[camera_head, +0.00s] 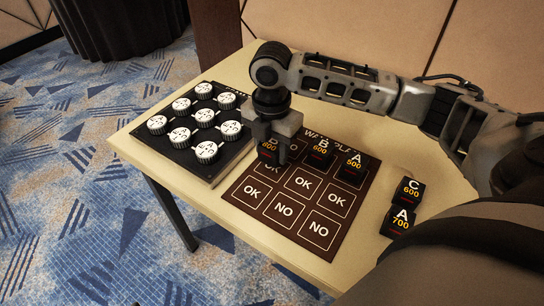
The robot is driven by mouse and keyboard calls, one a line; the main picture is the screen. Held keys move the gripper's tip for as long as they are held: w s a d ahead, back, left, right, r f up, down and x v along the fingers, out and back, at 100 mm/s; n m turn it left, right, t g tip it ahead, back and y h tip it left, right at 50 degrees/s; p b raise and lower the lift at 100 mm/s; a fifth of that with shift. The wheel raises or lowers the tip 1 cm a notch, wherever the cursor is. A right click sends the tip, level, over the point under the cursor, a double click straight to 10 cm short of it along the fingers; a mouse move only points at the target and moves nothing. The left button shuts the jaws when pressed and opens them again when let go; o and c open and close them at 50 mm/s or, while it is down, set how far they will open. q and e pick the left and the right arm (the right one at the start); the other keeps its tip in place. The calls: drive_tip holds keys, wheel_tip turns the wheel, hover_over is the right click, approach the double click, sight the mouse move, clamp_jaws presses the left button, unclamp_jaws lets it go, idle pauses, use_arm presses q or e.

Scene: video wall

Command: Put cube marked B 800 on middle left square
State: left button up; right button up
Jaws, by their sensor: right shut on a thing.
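The brown board (241,209) lies on the table with a grid of squares marked OK and NO. The dark cube marked 800 (267,150) is between the fingers of my right gripper (272,155), which is shut on it. Its letter is partly hidden by a finger. The cube is over the left side of the board, just above the OK lettering of the middle left square (272,168). I cannot tell whether it touches the board. The gripper points down and hides the board's top left corner. My left gripper is not in view.
Cubes B 600 (320,151) and A 500 (353,167) stand on the board's top row. Cubes C 600 (408,191) and A 700 (398,221) stand on the table to the right. A black tray (176,159) with several white round knobs lies left of the board.

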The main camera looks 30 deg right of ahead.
sight(272, 158)
drive_tip(key=shift+f, duration=1.4)
drive_tip(key=shift+f, duration=0.1)
drive_tip(key=o, duration=1)
wheel_tip(272, 158, up, 12)
drive_tip(key=shift+r+p, duration=0.1)
drive_tip(key=shift+p, duration=0.7)
